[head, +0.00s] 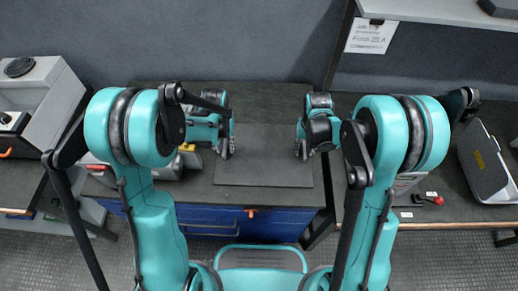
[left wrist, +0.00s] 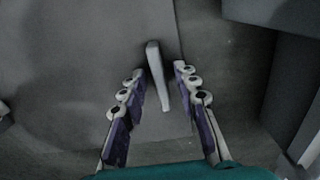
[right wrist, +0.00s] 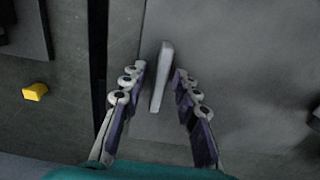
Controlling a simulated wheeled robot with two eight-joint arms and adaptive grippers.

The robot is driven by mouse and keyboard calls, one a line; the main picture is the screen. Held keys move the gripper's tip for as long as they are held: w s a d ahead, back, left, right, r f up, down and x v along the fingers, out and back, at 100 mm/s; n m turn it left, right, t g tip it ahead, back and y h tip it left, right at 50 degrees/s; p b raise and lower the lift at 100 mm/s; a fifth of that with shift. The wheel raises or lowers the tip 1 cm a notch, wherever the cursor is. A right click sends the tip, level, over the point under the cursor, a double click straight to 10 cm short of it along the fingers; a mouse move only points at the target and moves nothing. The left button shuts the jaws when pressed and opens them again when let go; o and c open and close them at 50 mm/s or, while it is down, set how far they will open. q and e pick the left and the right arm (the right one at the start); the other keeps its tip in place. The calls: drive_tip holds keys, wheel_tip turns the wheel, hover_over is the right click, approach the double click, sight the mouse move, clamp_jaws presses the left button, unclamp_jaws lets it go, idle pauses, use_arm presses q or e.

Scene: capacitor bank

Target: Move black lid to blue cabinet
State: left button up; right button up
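The black lid (head: 265,158) is a flat dark plate. It appears to lie flat on the dark top of the blue cabinet (head: 245,220), near its front edge. My left gripper (head: 226,148) is over the lid's left side; my right gripper (head: 303,146) is over its right side. In the left wrist view, the open fingers (left wrist: 158,72) stand either side of a pale upright handle (left wrist: 157,65), with gaps. In the right wrist view, the open fingers (right wrist: 160,72) likewise straddle a pale handle (right wrist: 161,65) without visibly gripping it. The lid's surface also shows there (right wrist: 225,50).
A grey machine (head: 42,95) stands on the left bench. A grey case (head: 487,165) and a red-knobbed lever (head: 437,200) are on the right bench. A wall with a paper sign (head: 370,36) is behind. The cabinet top behind the lid looks clear.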

drive_tip(key=shift+r, duration=0.2)
use_arm(q)
wheel_tip(320, 180, up, 12)
drive_tip(key=shift+f, duration=0.15)
use_arm(e)
wheel_tip(320, 180, up, 12)
drive_tip(key=shift+f, duration=0.15)
idle(0.5)
